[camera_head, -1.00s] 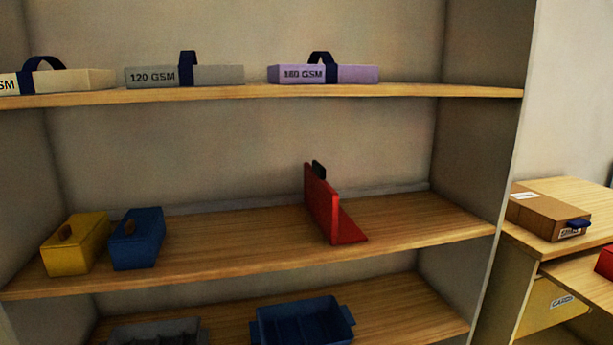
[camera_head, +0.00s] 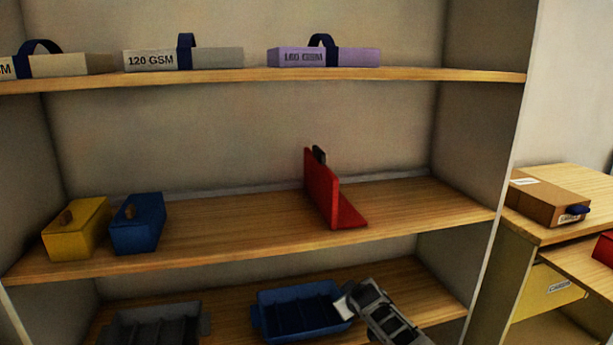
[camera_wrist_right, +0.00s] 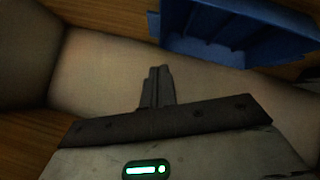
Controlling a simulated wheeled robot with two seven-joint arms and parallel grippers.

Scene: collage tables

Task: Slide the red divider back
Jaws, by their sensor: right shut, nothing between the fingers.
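The red divider (camera_head: 321,189) stands upright on the middle shelf, right of centre, with its flat foot (camera_head: 350,214) to the right and a dark grip (camera_head: 319,155) at its upper back edge. My right gripper (camera_head: 344,304) is low in the head view, in front of the lower shelf and below the divider, apart from it. In the right wrist view the fingers (camera_wrist_right: 157,86) are together with nothing between them. The divider does not show in the wrist view. My left gripper is in neither view.
A yellow box (camera_head: 76,232) and a blue box (camera_head: 138,225) stand at the left of the middle shelf (camera_head: 240,229). A blue tray (camera_head: 290,312) and a grey tray (camera_head: 150,326) are on the lower shelf. Labelled paper packs, one purple (camera_head: 350,57), lie above. The shelf between blue box and divider is clear.

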